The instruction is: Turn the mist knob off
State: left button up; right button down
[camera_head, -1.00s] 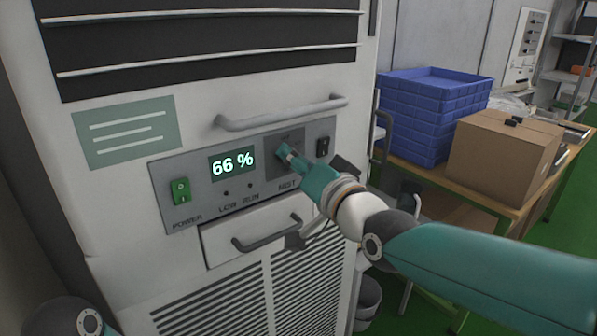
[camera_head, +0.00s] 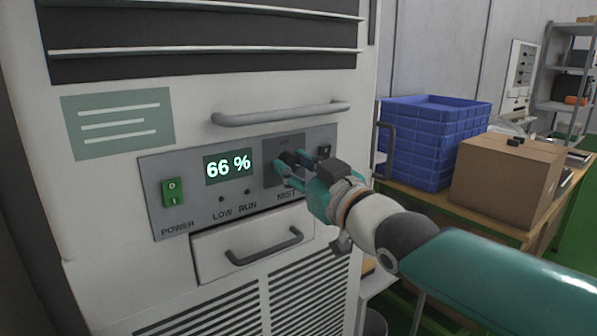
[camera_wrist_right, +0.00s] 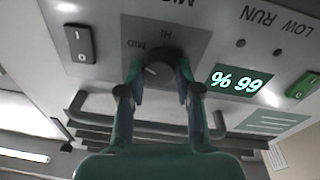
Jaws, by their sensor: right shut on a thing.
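The mist knob (camera_wrist_right: 158,72) is a dark round knob on the grey control panel (camera_head: 190,215) of a white cabinet. It also shows in the head view (camera_head: 289,158), partly hidden by my fingers. In the wrist view, which is upside down, "HI" and "MID" marks show beside it. My right gripper (camera_wrist_right: 158,80) has its two fingers on either side of the knob, shut on it; it also shows in the head view (camera_head: 284,168). The display (camera_head: 228,167) reads 66 %. My left gripper is not in view.
A green power switch (camera_head: 174,192) is at the panel's left, and a black rocker switch (camera_wrist_right: 80,44) is close to the knob. A handle (camera_head: 280,113) sticks out above the panel, and a drawer handle (camera_head: 265,246) below. Blue crates (camera_head: 425,145) and a cardboard box (camera_head: 508,180) stand on a table at right.

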jog(key=n, duration=0.6)
jog(key=shift+w+f+g, duration=0.1)
jog(key=shift+f+g, duration=0.2)
jog(key=n+y+p, duration=0.1)
jog(key=n, duration=0.5)
jog(key=shift+d+g, duration=0.1)
jog(key=shift+g, duration=0.3)
jog(key=n, duration=0.6)
jog(key=shift+g+p, duration=0.35)
jog(key=shift+g, duration=0.05)
jog(key=n, duration=0.5)
jog(key=shift+f+n+g+p, duration=0.1)
jog(key=shift+n+g+p, duration=0.2)
jog(key=shift+n+p, duration=0.1)
jog(key=c, duration=0.8)
grip_release()
jog(key=shift+w, duration=0.15)
jog(key=shift+r, duration=0.2)
jog(key=shift+s+d, duration=0.15)
jog(key=shift+s, duration=0.05)
